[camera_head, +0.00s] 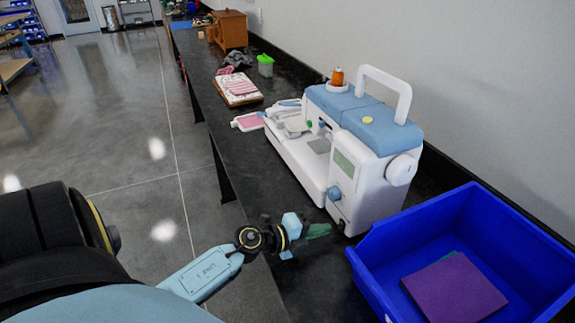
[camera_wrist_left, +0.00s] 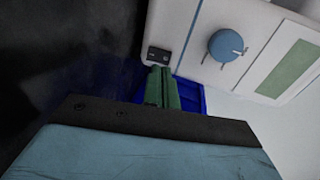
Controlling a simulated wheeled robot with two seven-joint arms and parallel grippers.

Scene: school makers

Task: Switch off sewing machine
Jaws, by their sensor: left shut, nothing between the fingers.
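The white and blue sewing machine (camera_head: 360,160) stands on the black counter, with a blue knob (camera_head: 334,193) and a green panel on its near end. In the left wrist view the knob (camera_wrist_left: 226,45) shows beside a small black rocker switch (camera_wrist_left: 157,54) at the machine's lower edge. My left gripper (camera_head: 320,230) is shut and empty near the machine's lower corner. In the left wrist view its green fingertips (camera_wrist_left: 160,70) appear just below the switch; I cannot tell whether they touch it. The switch's on or off position is too small to read. My right gripper is out of view.
A blue bin (camera_head: 365,268) with a purple sheet (camera_head: 455,290) sits right of the gripper, close to the machine. The floor at left is open.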

